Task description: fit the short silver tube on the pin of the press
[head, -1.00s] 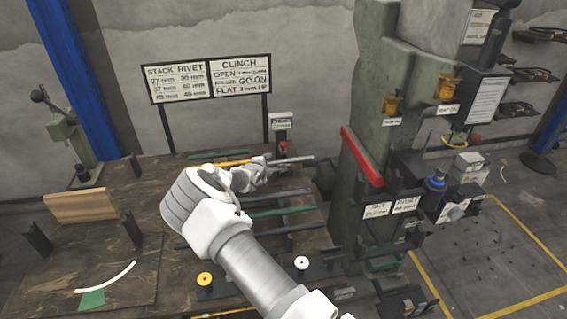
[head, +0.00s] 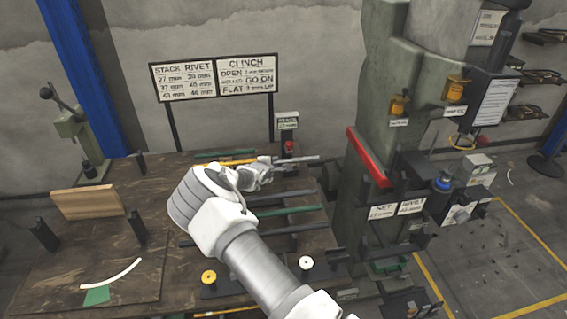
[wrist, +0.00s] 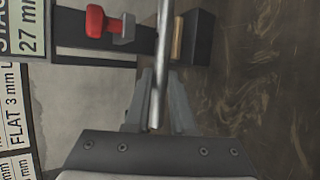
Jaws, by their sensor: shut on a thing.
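A thin silver tube (wrist: 164,50) is held in my gripper (wrist: 158,92). The fingers are shut on it near its lower end in the wrist view, and it extends away past them. In the head view the tube (head: 302,161) lies nearly level, pointing right from my gripper (head: 266,168) above the back of the wooden bench. The press (head: 375,130) is the large grey-green machine to the right, apart from the tube. I cannot make out its pin.
The bench (head: 150,260) carries a rack of dark and green bars (head: 290,210), a wooden block (head: 87,202) and yellow and white rollers (head: 305,263). A red-knobbed post (head: 289,147) stands close behind the tube. A red bar (head: 368,157) runs along the press.

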